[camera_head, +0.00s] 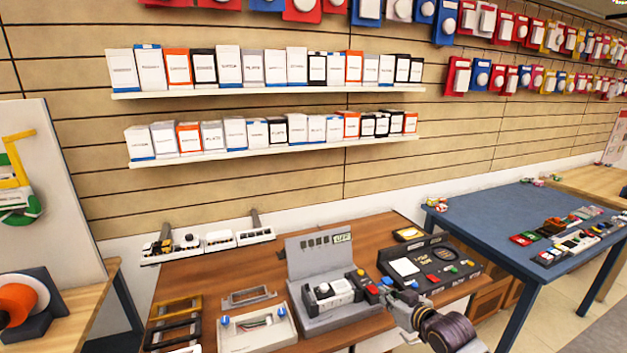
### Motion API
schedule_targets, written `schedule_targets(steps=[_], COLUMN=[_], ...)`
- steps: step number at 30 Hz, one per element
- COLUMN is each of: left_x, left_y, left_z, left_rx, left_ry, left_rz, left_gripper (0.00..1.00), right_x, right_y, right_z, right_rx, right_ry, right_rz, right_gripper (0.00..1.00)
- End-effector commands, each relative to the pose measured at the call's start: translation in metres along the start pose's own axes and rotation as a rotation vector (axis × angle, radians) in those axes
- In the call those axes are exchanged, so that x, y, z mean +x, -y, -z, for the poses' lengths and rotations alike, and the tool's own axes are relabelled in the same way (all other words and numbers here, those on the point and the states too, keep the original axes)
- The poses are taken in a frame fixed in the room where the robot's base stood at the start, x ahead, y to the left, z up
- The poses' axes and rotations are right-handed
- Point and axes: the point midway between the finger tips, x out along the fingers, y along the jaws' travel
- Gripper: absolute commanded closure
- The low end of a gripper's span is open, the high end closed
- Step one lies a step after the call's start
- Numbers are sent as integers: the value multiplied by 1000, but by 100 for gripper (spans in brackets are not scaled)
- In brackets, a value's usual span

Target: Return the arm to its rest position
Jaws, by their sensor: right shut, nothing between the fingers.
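My right gripper (384,291) shows at the lower middle of the head view, with its dark, ribbed wrist to the right of it. It is shut, with nothing seen between its fingers. Its tips are close to the right side of a grey fixture (318,258) that has an upright back panel and a white and black device (333,294) on its base. I cannot tell whether the tips touch the fixture. My left gripper is not in view.
A blue table (480,212) with small items stands at right. Boxed goods fill wall shelves (270,90).

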Motion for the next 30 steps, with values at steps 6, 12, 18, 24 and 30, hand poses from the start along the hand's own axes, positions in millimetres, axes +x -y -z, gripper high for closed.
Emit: schedule_targets(steps=[6,12,18,24,30], left_x=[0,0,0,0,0], left_y=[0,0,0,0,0], left_z=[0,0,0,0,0], left_rx=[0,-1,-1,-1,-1], left_ry=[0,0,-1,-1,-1], left_rz=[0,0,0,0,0], left_gripper=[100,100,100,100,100], right_x=[-23,-52,-90,-132,-164], right_y=[35,58,75,87,93], right_z=[-55,-99,-139,-173,-194], right_rx=[5,15,31,58,80], right_ry=[152,295,440,587,686], right_rz=[-6,-25,-51,-84,-109], right_gripper=[100,100,100,100,100])
